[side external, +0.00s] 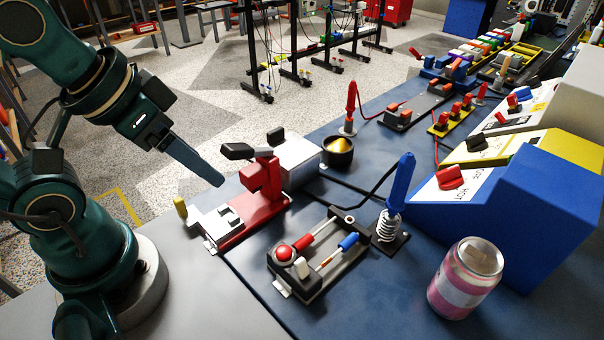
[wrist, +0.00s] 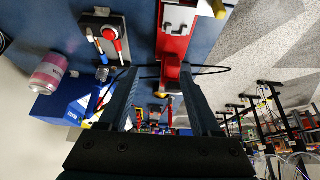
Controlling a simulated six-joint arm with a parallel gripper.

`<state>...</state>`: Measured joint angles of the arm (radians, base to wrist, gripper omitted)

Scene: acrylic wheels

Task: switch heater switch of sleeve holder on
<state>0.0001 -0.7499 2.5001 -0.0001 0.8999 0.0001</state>
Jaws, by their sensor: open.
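A black open-framed holder (side external: 318,282) lies on the blue table and also shows in the wrist view (wrist: 118,58). My gripper (side external: 218,182) hangs in the air to the left of the holder, beyond the red clamp fixture. In the wrist view my gripper (wrist: 158,72) shows two fingers apart with nothing held between them.
A red clamp fixture (side external: 262,190) with a dark handle stands between my gripper and the holder. A soldering iron in a spring stand (side external: 388,230), a pink can (side external: 465,280) and a blue box (side external: 535,220) with a red switch stand to the right. A dark pot (side external: 338,152) is behind.

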